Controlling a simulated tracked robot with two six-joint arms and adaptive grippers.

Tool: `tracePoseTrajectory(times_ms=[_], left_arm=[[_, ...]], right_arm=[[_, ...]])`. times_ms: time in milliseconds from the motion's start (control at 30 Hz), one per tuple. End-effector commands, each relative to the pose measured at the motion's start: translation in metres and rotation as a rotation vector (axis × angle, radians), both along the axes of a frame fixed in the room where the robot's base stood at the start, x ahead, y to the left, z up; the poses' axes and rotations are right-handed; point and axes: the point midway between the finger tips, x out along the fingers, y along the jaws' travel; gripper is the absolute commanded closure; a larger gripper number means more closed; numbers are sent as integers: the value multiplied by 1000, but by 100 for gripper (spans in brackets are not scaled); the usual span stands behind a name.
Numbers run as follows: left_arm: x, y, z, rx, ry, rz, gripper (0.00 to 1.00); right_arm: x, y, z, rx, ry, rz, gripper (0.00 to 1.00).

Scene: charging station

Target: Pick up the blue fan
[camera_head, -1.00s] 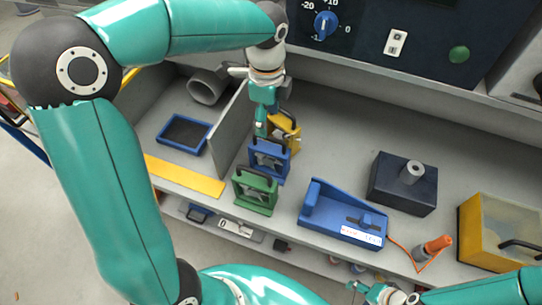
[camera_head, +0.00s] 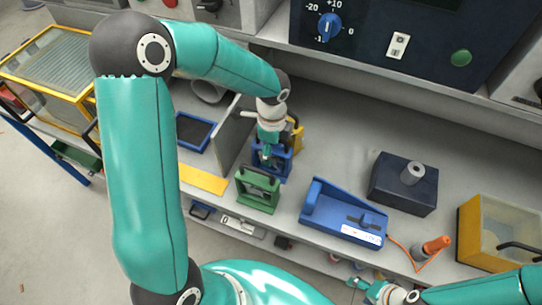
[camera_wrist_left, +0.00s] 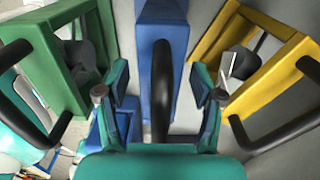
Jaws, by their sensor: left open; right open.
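The blue fan (camera_head: 285,169) stands on the bench between the green fan (camera_head: 258,190) and the yellow fan (camera_head: 297,134). In the head view my left gripper (camera_head: 268,155) is right over the blue fan and hides much of it. In the left wrist view the blue fan (camera_wrist_left: 163,25) and its dark handle (camera_wrist_left: 161,90) lie between the open fingers of my left gripper (camera_wrist_left: 158,95). I cannot tell whether the fingers touch the handle. My right gripper (camera_head: 362,287) is open and empty near the bench's front edge.
The green fan (camera_wrist_left: 45,60) and yellow fan (camera_wrist_left: 255,65) flank my left gripper closely. A grey divider (camera_head: 233,135) stands left of the fans. A blue charger-like cradle (camera_head: 340,213) and a dark box (camera_head: 403,184) are to the right. The bench behind the cradle is clear.

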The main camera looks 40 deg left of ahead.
Motion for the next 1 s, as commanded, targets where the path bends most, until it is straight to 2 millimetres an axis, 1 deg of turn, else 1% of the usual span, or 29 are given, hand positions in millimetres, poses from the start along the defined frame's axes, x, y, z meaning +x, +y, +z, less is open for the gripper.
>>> tracePoseTrajectory(times_ms=[200,467,600,1000], left_arm=[[0,0,-1,0,0,0,33],[0,0,-1,0,0,0,77],[0,0,0,0,0,0,100],[1,0,2,1,-3,1,100]], right_arm=[[0,0,0,0,0,0,38],[0,0,0,0,0,0,38],[0,0,0,0,0,0,38],[0,0,0,0,0,0,38]])
